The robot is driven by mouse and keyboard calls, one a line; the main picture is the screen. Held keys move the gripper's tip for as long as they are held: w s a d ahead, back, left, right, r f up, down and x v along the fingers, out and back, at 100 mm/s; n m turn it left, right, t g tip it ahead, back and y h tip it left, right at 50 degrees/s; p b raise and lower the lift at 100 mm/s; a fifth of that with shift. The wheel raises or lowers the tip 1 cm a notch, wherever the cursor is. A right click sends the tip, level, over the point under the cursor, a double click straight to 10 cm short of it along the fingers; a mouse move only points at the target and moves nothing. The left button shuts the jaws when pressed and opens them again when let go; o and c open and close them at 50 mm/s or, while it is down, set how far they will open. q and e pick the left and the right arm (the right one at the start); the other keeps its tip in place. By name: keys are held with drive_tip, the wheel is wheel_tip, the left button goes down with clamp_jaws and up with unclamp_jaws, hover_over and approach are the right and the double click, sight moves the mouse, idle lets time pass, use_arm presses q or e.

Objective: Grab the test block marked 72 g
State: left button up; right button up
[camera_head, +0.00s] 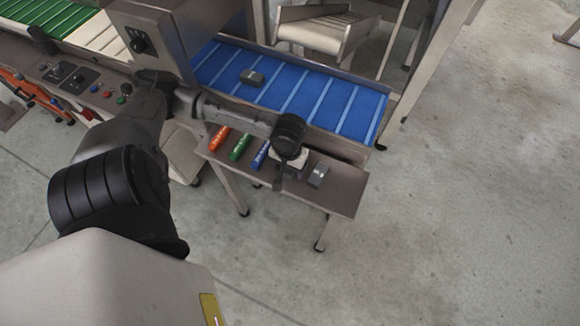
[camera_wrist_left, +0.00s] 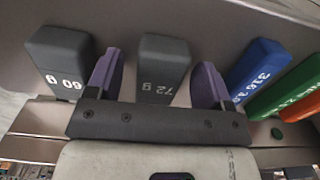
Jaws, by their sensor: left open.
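The dark grey test block marked 72 g (camera_wrist_left: 164,68) lies on the steel shelf, between the two purple fingers of my left gripper (camera_wrist_left: 158,60) in the left wrist view. The fingers are open, one on each side of the block, with a gap showing on both sides. In the head view my left gripper (camera_head: 282,180) is over the shelf (camera_head: 335,195) and hides the 72 g block. My right gripper is not in view.
A similar dark block marked 60 g (camera_wrist_left: 60,60) lies close outside one finger. Blue (camera_wrist_left: 255,68), green (camera_wrist_left: 285,92) and orange (camera_head: 219,138) blocks lie on the other side. Another dark block (camera_head: 252,77) rests on the blue belt (camera_head: 300,95) behind the shelf.

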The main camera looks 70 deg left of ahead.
use_arm(q)
drive_tip(key=shift+r, duration=0.1)
drive_tip(key=c, duration=1)
